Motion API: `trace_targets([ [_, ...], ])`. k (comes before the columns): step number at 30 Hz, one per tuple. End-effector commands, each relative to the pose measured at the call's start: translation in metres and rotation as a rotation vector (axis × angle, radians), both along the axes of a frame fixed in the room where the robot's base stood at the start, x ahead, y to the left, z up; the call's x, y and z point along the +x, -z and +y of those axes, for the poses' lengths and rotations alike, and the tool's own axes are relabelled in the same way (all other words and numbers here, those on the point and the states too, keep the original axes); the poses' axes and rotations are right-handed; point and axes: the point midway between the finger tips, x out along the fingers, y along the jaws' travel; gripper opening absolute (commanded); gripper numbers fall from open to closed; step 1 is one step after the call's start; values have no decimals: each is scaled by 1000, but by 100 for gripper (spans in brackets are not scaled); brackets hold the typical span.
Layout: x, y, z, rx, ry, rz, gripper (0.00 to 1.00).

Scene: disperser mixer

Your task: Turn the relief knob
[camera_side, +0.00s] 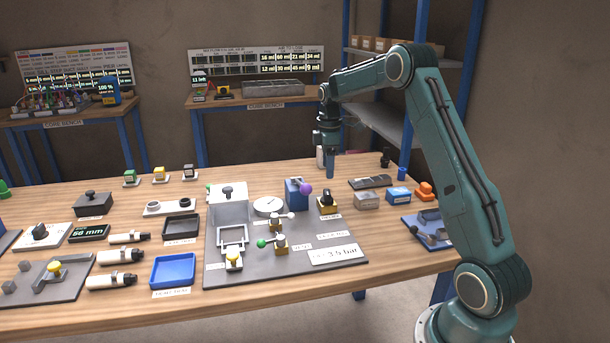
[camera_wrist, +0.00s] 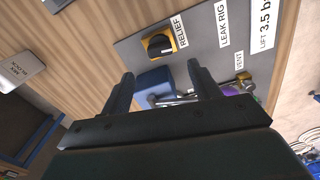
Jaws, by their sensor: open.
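The relief knob (camera_side: 327,201) is a black knob on a yellow base, on the grey rig plate at its right back edge. In the wrist view the relief knob (camera_wrist: 157,45) shows beside its RELIEF label (camera_wrist: 181,31), just beyond the fingertips. My gripper (camera_side: 330,175) points down above the table, up and behind the knob in the side view, and apart from it. In the wrist view my gripper (camera_wrist: 160,72) is open, with its two dark fingers spread and nothing held. The knob is not hidden in either view.
Levers with white and green balls (camera_side: 262,243) are in front. A grey box (camera_side: 367,200) and a dark tray (camera_side: 370,182) lie to the right.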

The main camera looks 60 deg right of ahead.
Motion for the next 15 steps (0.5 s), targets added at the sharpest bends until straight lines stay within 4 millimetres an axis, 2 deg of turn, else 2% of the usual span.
trace_targets([
  [9,0,50,0,2,0,3,62],
  [15,0,72,0,1,0,1,62],
])
